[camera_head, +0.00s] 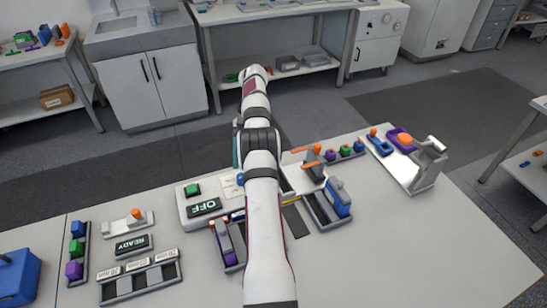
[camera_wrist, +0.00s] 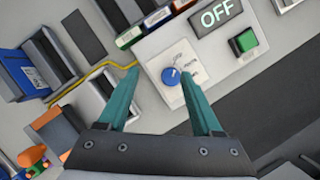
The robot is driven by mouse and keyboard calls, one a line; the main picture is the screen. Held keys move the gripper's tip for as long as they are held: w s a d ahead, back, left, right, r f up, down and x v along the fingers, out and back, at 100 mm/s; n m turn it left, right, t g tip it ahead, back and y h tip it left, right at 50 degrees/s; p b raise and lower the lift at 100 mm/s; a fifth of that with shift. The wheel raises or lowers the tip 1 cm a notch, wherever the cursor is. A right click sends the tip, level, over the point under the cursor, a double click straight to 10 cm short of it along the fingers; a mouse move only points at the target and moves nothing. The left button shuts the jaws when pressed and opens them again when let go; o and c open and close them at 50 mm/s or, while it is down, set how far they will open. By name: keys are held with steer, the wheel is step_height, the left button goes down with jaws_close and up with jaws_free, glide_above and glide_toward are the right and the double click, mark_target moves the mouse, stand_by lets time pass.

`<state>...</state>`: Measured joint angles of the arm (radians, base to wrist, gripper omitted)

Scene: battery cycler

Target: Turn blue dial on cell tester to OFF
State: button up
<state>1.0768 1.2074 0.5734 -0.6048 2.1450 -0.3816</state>
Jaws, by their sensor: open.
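The cell tester (camera_wrist: 152,48) is a light grey box with a lit display (camera_wrist: 216,14) reading OFF and a green button (camera_wrist: 243,41). Its blue dial (camera_wrist: 171,76) sits on a white panel with small printed labels around it, too small to read surely. My gripper (camera_wrist: 159,74) is open, its teal fingers spread above the panel. In the wrist view the dial lies between the fingertips, nearer the right one, and nothing is gripped.
A yellow cable (camera_wrist: 92,77) runs from the tester beside a slotted dark holder (camera_wrist: 50,55) with a blue block. In the head view a READY unit (camera_head: 133,246) and trays stand left. A holder with a blue cell (camera_head: 339,198) stands right. The table's front right is clear.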

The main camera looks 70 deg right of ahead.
steer(key=s+r, duration=0.5)
steer(key=s, duration=0.4)
steer(key=shift+s+d+r, duration=0.2)
steer(key=shift+s+r, duration=0.1)
steer(key=shift+r, duration=0.05)
steer(key=w+a+r+n+h, duration=0.1)
steer(key=w+a+r+n, duration=0.2)
steer(key=a, duration=0.4)
steer(key=w+a+r, duration=0.4)
steer(key=a, duration=0.3)
steer(key=w+a+r+n+h, duration=0.1)
steer(key=w+a+r+n, duration=0.2)
steer(key=a, duration=0.5)
steer(key=s+a+n, duration=0.2)
steer(key=s+a, duration=0.2)
steer(key=a, duration=1.1)
steer(key=s+a+f+n, duration=0.3)
steer(key=s+a+f, duration=0.1)
steer(key=s+a, duration=0.4)
steer(key=shift+s+a+h, duration=0.35)
steer(key=shift+s+h, duration=0.05)
steer(key=shift+s, duration=0.35)
